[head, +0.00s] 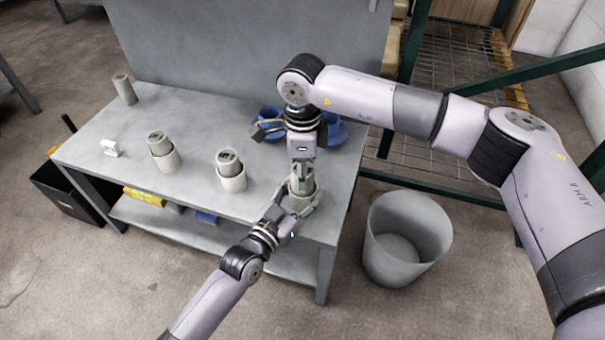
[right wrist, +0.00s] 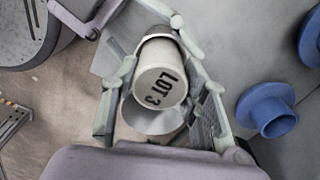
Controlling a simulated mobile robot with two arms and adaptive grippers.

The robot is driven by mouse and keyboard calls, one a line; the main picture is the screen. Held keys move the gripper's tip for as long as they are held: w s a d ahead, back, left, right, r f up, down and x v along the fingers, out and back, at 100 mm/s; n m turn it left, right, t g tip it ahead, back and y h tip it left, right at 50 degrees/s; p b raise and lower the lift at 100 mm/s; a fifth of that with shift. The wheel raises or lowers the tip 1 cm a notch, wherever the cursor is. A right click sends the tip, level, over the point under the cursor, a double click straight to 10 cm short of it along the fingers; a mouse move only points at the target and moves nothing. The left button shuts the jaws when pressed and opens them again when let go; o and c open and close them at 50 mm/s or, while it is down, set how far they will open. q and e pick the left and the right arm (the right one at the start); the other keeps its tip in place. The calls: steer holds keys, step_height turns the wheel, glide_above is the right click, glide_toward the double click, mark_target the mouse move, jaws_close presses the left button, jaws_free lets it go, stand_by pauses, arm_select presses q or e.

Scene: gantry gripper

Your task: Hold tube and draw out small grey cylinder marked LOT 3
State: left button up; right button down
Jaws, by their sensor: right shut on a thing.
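The small grey cylinder marked LOT 3 (right wrist: 161,86) shows its marked end to the right wrist view, between my right fingers. My right gripper (head: 302,188) points down over the table's near right corner and is shut on this cylinder. The tube (head: 297,202) is below it, mostly hidden by the two grippers. How far the cylinder sits inside the tube is unclear. My left gripper (head: 288,207) comes in from the front at the tube, one finger on its right side. Its grip is too hidden to judge.
Two similar tubes, the middle one (head: 232,182) and the left one (head: 165,160), hold cylinders on the table (head: 195,125). A grey cylinder (head: 124,90) and a white block (head: 112,148) stand left. Blue items (head: 268,122) are behind my right gripper. A bin (head: 405,240) stands right.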

arm_select(q)
steer(key=shift+f, duration=0.1)
arm_select(e)
steer(key=shift+r, duration=0.75)
steer(key=shift+r, duration=1.35)
steer(key=shift+r, duration=0.1)
steer(key=shift+r, duration=1.45)
steer(key=shift+r, duration=1.45)
arm_select(q)
steer(key=o, duration=1.2)
